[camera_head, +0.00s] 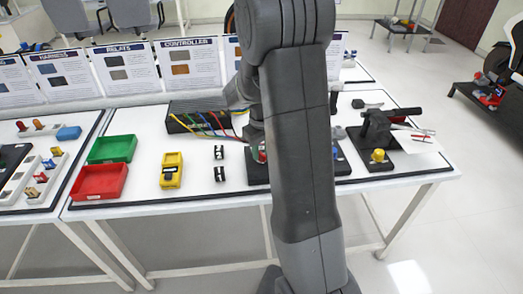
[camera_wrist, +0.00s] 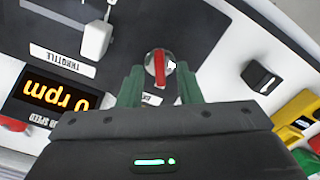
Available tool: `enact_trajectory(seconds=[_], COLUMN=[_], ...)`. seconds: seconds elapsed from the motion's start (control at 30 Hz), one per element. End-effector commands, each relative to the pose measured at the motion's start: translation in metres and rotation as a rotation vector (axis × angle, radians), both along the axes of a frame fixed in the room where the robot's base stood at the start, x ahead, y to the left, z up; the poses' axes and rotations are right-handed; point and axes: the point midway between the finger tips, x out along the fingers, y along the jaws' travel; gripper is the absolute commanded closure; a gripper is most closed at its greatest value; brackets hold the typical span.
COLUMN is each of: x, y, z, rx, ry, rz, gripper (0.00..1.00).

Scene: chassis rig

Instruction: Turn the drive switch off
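The drive switch (camera_wrist: 159,68) is a rotary knob with a red bar handle on a pale round base, seen in the wrist view. Its red bar points roughly up and down in that picture. My gripper (camera_wrist: 160,86) has two green fingers, open, one on each side of the knob with a gap to the red bar. I cannot tell how far the fingertips are above the panel. A small label (camera_wrist: 152,99) by the knob is partly hidden by my gripper. In the head view my arm hides most of the switch panel (camera_head: 257,173).
A throttle lever (camera_wrist: 96,40) and a display reading 0 rpm (camera_wrist: 58,98) are left in the wrist view. The head view shows a yellow meter (camera_head: 171,171), green bin (camera_head: 112,149), red bin (camera_head: 99,182), wired black box (camera_head: 197,112) and black vise-like device (camera_head: 377,130).

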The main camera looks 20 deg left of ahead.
Motion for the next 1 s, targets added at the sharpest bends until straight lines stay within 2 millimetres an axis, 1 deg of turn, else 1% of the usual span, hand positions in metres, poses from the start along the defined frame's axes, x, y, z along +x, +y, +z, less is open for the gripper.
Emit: enact_trajectory(seconds=[0.17, 0.4, 0.53, 0.6, 0.73, 1.0], x=[0.001, 0.001, 0.001, 0.001, 0.000, 0.000], y=[0.001, 0.001, 0.001, 0.001, 0.001, 0.000], z=[0.032, 0.088, 0.111, 0.120, 0.131, 0.134], rx=[0.005, 0.005, 0.004, 0.003, 0.003, 0.001], ry=[-0.005, -0.005, -0.005, -0.003, -0.003, -0.002], rz=[0.000, 0.000, 0.000, 0.001, 0.001, 0.001], gripper=[0.68, 0.68, 0.68, 0.68, 0.68, 0.68])
